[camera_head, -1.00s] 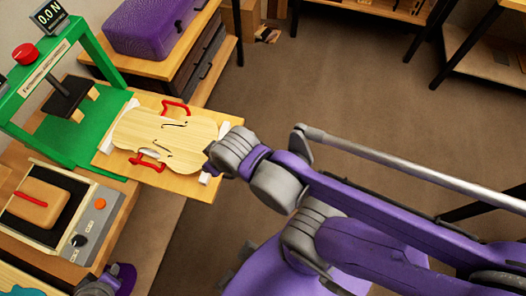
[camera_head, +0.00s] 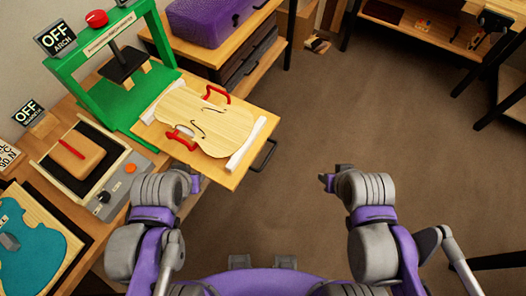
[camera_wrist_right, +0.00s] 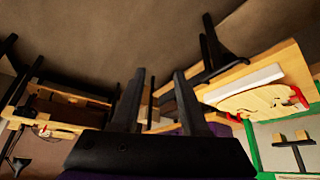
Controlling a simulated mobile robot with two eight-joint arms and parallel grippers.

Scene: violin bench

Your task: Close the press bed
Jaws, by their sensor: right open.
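The press (camera_head: 95,105) is a green frame with a dark pressing pad under its crossbar. Its press bed (camera_head: 242,172), a wooden board, sticks out toward the lower right. A pale violin plate (camera_head: 205,120) lies on it, with two red clamps and white strips. A black handle (camera_head: 265,156) is on the bed's outer edge and also shows in the right wrist view (camera_wrist_right: 213,52). My right gripper (camera_head: 327,182) is empty, apart from the handle and to its lower right; its fingers stand open in the right wrist view (camera_wrist_right: 158,98). My left gripper (camera_head: 196,183) is just below the bed's near corner; its jaws are unclear.
A bench device with a brown block (camera_head: 78,158) stands left of the bed. A purple case (camera_head: 210,20) sits on a drawer cabinet behind the bed. Open floor (camera_head: 350,110) lies to the right.

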